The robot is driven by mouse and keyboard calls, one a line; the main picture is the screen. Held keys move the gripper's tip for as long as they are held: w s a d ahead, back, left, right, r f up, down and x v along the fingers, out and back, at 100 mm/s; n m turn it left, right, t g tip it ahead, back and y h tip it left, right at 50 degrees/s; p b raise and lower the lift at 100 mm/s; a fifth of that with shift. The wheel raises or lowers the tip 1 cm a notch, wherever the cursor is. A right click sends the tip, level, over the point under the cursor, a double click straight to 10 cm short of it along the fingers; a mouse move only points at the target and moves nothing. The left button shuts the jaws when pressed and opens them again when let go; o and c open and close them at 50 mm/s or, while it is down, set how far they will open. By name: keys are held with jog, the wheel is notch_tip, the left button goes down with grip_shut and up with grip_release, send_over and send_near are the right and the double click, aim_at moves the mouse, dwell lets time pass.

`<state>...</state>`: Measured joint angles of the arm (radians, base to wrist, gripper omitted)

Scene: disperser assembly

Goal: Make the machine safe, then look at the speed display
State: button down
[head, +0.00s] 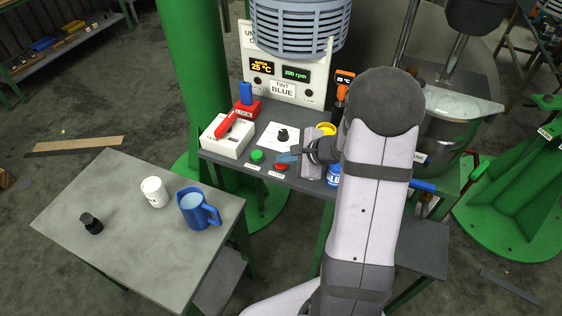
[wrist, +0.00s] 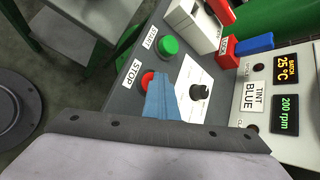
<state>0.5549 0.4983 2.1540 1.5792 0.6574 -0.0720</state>
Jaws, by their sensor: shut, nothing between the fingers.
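My gripper (head: 287,157) is shut and empty, its blue fingertips (wrist: 161,98) over the front of the control panel. In the wrist view the fingertips overlap the red STOP button (wrist: 147,79) and hide part of it; I cannot tell whether they touch it. In the head view the STOP button (head: 281,167) shows just below the fingertips. The green START button (head: 257,156) is to its left. The speed display (head: 296,74) glows green and reads 200 rpm, also in the wrist view (wrist: 285,114). A red-handled switch (head: 228,127) sits on a white box.
A black knob (head: 282,135) stands on a white sheet behind the buttons. A red LOCK block (head: 245,108) with a blue piece is at the back left. The batch display (head: 262,67) reads 25 °C. A side table (head: 125,220) holds a white cup and blue jug.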

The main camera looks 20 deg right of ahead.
aim_at(284, 167)
dwell(0.4)
jog(key=shift+r+p, duration=0.95)
jog(key=shift+r, duration=0.25)
jog(key=shift+r, duration=0.15)
jog(key=shift+r+p, duration=1.9)
jog(key=shift+r, duration=0.5)
jog(key=shift+a, duration=0.1)
